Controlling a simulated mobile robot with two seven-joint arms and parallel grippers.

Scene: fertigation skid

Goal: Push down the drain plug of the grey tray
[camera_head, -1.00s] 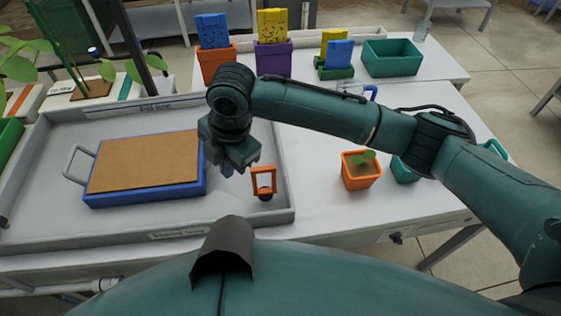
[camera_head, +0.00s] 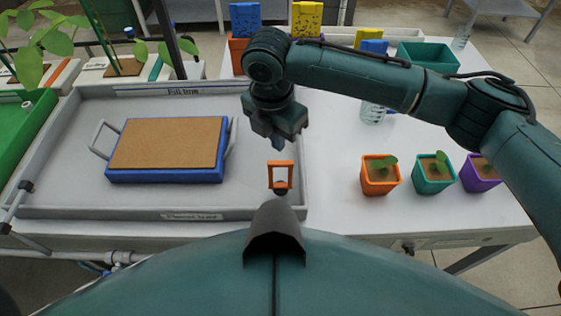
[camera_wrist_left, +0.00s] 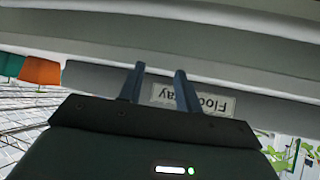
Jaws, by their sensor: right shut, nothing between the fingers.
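The grey tray (camera_head: 75,200) lies on the white bench. Its drain plug has an orange loop handle (camera_head: 281,163) and a dark base (camera_head: 281,191), near the tray's front right corner. My right gripper (camera_head: 279,143) is shut and empty, pointing down just behind and above the handle in the head view. A small gap shows between them; I cannot tell the true height. My left gripper is outside the head view. In the left wrist view my left gripper (camera_wrist_left: 158,84) has its fingers apart and empty, in front of the tray's upside-down label (camera_wrist_left: 205,99).
Small potted seedlings in orange (camera_head: 380,188), teal (camera_head: 433,187) and purple (camera_head: 478,184) pots stand right of the tray. A clear bottle (camera_head: 373,113) stands behind them.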

